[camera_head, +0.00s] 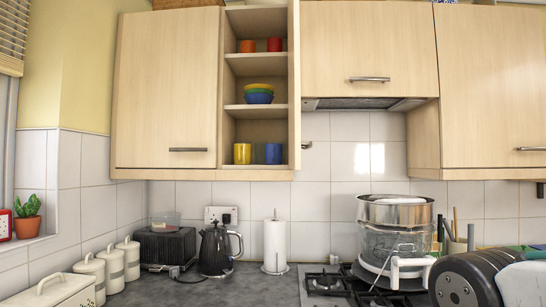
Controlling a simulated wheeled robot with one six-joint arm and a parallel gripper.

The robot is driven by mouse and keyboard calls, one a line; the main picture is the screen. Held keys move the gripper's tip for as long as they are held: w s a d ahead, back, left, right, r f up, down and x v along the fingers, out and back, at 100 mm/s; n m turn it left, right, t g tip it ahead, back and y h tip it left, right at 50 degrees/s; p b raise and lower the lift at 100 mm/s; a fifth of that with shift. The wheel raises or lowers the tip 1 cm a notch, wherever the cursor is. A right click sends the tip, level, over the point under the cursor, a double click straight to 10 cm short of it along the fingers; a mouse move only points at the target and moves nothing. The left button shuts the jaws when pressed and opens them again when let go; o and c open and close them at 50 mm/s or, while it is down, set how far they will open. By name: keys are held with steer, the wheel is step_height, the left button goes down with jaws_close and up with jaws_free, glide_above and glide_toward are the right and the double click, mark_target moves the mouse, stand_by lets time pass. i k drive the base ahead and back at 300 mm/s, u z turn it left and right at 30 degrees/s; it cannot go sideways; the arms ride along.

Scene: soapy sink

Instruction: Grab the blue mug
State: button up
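The blue mug (273,153) stands upright on the lowest open shelf of the wall cabinet, at the right end near the shelf's side panel. A yellow mug (242,153) stands to its left on the same shelf. A darker, greyish shape shows between the two, and I cannot tell what it is. No gripper is near the blue mug.
Stacked bowls (259,93) sit on the shelf above, and orange and red mugs (274,44) on the top one. Closed cabinet doors (165,95) flank the shelves. Below are a black kettle (217,250), a paper roll (275,245) and a steel steamer (395,212) on the hob.

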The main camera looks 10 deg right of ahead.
mark_target(273, 154)
steer(key=k, duration=1)
steer(key=z, duration=0.7)
steer(key=i, duration=2.15)
steer(key=u, duration=2.35)
steer(key=i, duration=0.5)
steer(key=z, duration=0.05)
